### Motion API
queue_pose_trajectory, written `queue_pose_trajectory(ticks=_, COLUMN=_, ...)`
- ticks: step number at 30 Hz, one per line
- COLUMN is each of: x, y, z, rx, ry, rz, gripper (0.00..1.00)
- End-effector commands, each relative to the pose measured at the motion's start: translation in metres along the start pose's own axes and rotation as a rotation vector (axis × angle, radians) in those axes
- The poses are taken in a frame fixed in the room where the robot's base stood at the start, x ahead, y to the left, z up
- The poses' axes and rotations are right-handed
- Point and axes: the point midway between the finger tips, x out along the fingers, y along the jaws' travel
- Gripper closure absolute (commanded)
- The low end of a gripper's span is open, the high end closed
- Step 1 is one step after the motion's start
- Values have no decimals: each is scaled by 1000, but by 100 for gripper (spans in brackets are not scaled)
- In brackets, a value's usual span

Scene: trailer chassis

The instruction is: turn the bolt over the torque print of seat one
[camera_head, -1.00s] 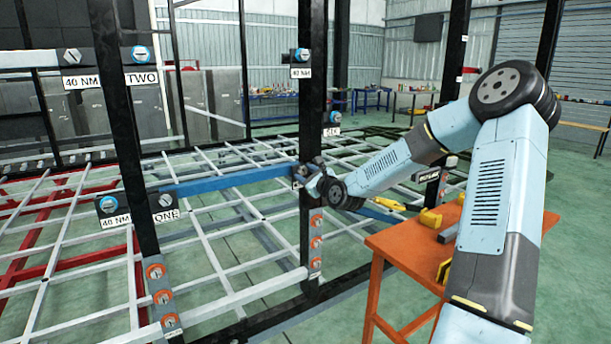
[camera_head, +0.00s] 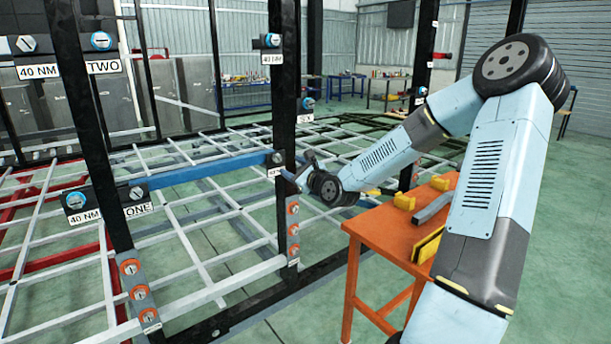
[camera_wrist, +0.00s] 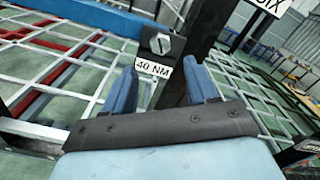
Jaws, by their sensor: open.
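A blue beam (camera_head: 205,172) runs from there to the middle post, where another bolt (camera_head: 277,158) sits over a small print (camera_head: 274,172). My gripper (camera_head: 298,166) is just right of this middle-post bolt. In the wrist view my gripper (camera_wrist: 159,66) is open and empty; a grey hex bolt (camera_wrist: 160,43) over a 40 NM print (camera_wrist: 154,69) shows beyond and between its fingers.
An orange table (camera_head: 385,232) with yellow blocks (camera_head: 405,201) stands right of the middle post. Plates with orange-ringed fittings (camera_head: 292,228) run down both posts. Seat TWO's print (camera_head: 104,67) is higher on the left post. A SIX print (camera_wrist: 270,6) shows in the wrist view.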

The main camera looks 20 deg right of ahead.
Motion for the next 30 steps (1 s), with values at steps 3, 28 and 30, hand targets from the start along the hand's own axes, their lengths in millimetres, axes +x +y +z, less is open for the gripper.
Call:
queue_pose_trajectory(ticks=3, x=-18, y=0, z=-1, rx=0, ry=1, rz=-1, gripper=43)
queue_pose_trajectory(ticks=28, x=-62, y=1, z=-1, rx=0, ry=0, rz=1, gripper=43)
queue_pose_trajectory(ticks=30, x=-62, y=1, z=-1, rx=0, ry=0, rz=1, gripper=43)
